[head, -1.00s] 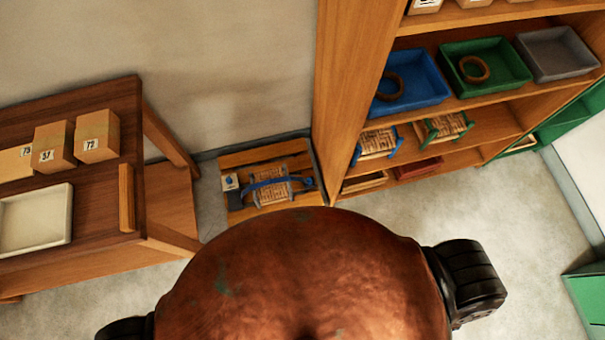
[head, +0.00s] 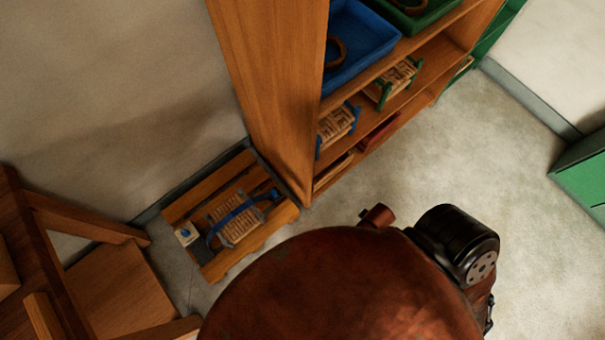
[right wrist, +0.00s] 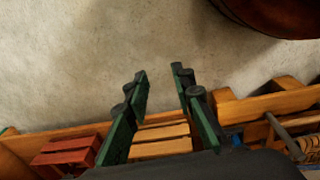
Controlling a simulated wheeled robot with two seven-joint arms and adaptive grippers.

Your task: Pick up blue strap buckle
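A blue strap (head: 240,211) lies across a pale woven seat (head: 234,232) on a wooden pallet (head: 213,270) on the floor, in the head view. A small blue end shows at the strap's right (head: 275,194); I cannot tell the buckle's shape there. In the right wrist view, my right gripper (right wrist: 160,83) is open, its green fingers with dark tips apart and nothing between them. Wooden slats show beyond the fingers. A small blue patch (right wrist: 236,141) shows right of them. My left gripper is not in view.
A wooden shelf (head: 270,90) stands just right of the pallet, with a blue tray (head: 357,55), a green tray (head: 415,15) and strapped woven seats. A wooden table (head: 105,290) is at left. A small tag card (head: 186,234) is on the pallet.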

